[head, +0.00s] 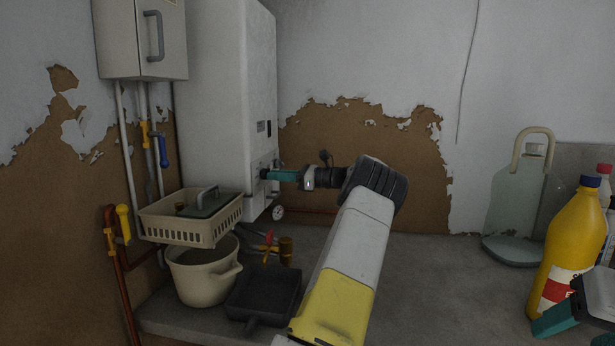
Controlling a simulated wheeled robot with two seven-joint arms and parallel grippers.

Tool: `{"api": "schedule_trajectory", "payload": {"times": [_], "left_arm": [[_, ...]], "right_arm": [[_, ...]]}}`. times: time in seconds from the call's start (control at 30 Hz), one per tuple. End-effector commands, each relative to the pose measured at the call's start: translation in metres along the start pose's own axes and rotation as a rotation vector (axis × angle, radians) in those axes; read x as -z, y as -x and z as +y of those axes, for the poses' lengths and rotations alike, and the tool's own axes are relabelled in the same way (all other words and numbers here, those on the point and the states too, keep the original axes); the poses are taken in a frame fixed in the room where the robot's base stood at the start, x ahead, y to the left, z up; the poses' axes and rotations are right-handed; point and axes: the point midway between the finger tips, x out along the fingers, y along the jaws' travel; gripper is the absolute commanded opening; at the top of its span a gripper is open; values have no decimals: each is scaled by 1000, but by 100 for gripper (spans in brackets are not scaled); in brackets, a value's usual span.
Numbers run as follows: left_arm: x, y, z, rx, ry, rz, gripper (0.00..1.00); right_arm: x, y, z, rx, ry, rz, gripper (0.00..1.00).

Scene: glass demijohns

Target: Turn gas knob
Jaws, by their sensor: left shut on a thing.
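A white boiler (226,110) hangs on the back left wall, with a small panel on its right-hand face. A small dark knob (263,174) sits low on that face, mostly hidden by teal fingertips. My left gripper (280,175) reaches leftward to it and is shut on this knob. My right gripper (555,318) shows only partly at the lower right edge, beside a yellow bottle; its jaw opening cannot be made out.
Pipes with yellow (123,222) and blue (163,152) valve handles run down the left wall. A cream basket (190,230), a pot (202,275) and a black pan (262,292) crowd the counter's left. Mid-counter is clear.

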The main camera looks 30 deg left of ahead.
Motion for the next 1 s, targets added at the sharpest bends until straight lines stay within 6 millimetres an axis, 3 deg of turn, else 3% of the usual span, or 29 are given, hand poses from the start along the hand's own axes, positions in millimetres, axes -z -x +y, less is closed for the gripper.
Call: {"api": "schedule_trajectory", "payload": {"times": [0.77, 0.8, 0.87, 1.0], "left_arm": [[1, 0, 0, 1, -101, 2, 0], [1, 0, 0, 1, -101, 2, 18], [1, 0, 0, 1, -100, 2, 30], [1, 0, 0, 1, -99, 1, 32]], "right_arm": [[0, 0, 0, 0, 0, 0, 60], [0, 0, 0, 0, 0, 0, 60], [0, 0, 0, 0, 0, 0, 60], [0, 0, 0, 0, 0, 0, 60]]}}
